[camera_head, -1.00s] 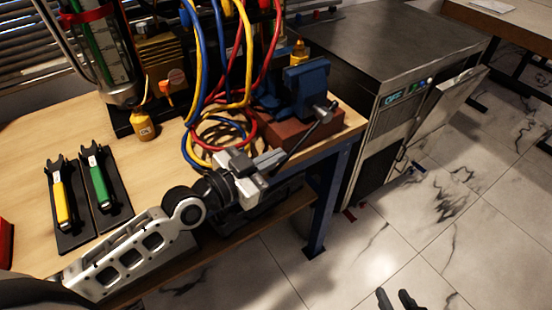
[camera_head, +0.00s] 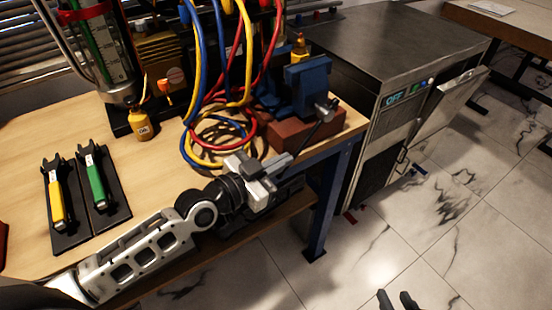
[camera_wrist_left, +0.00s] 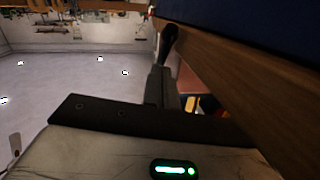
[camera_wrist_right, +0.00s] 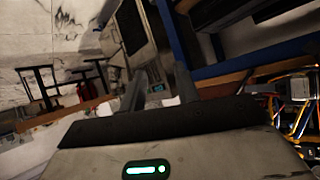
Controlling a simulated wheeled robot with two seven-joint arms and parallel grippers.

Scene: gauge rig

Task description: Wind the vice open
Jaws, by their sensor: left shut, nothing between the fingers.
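The blue vice (camera_head: 308,88) stands on a red-brown block (camera_head: 290,138) at the bench's right corner. In the left wrist view the closed fingers (camera_wrist_left: 161,84) point at a dark bar end (camera_wrist_left: 168,40) beside the wooden edge. My right gripper (camera_head: 397,300) is open and empty, low over the floor; its fingers (camera_wrist_right: 158,90) stand apart in the right wrist view.
Hoses (camera_head: 215,140) in blue, yellow and red coil left of the vice. An oil bottle (camera_head: 140,125) and two tools on black holders (camera_head: 115,205) are further left. A metal cabinet (camera_head: 395,50) stands right of the bench. Floor in front is clear.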

